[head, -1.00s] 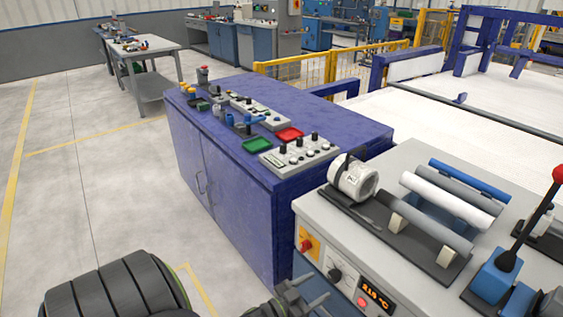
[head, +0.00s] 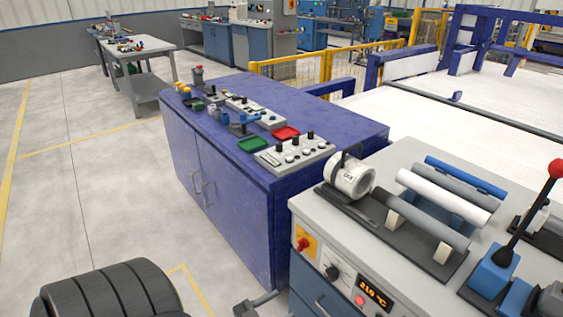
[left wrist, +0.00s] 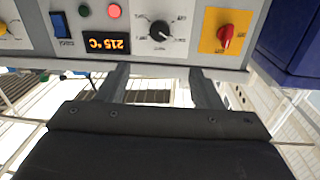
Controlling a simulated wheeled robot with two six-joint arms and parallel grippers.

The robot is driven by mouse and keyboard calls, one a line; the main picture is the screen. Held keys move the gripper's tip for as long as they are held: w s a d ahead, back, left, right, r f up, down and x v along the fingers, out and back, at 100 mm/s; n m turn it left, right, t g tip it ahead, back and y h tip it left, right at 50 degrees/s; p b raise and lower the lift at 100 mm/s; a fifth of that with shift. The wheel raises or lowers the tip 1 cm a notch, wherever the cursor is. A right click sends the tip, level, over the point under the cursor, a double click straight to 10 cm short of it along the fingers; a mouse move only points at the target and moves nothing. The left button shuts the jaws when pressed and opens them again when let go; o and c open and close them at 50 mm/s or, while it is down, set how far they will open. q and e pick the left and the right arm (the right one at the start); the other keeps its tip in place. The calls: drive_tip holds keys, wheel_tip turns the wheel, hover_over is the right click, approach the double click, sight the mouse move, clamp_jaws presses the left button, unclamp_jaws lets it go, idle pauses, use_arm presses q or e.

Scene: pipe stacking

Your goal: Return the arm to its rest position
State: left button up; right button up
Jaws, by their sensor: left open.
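My left gripper shows at the bottom of the head view (head: 258,303), where only a grey finger part is visible low in front of the grey machine. In the left wrist view its two fingers (left wrist: 160,88) are apart with nothing between them. Beyond them is the machine's front panel (left wrist: 190,50) with a 215 °C display, a black knob and a red switch on a yellow plate. My dark ribbed left arm (head: 110,295) fills the lower left of the head view. My right gripper is not in view.
The grey machine (head: 400,165) at right carries grey, white and blue pipes (head: 445,195), a white cylindrical unit (head: 348,177) and a red-knobbed lever (head: 525,215). A blue cabinet (head: 230,200) with control boxes and trays stands beside it.

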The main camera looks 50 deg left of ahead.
use_arm(q)
drive_tip(key=s+a+f+n+g+y, duration=0.1)
drive_tip(key=s+f+g+y, duration=0.2)
drive_tip(key=f, duration=0.6)
drive_tip(key=s+a+f+n+g+y, duration=0.1)
drive_tip(key=s+f+n+g, duration=0.1)
drive_tip(key=s+f+g, duration=0.45)
drive_tip(key=s+d+f+g, duration=0.3)
drive_tip(key=s+f, duration=0.4)
drive_tip(key=s, duration=0.2)
drive_tip(key=s+d+f+g+p, duration=0.1)
drive_tip(key=s+d+f+g, duration=0.3)
drive_tip(key=s+f, duration=0.4)
drive_tip(key=shift+s+d, duration=0.2)
drive_tip(key=shift+s, duration=0.5)
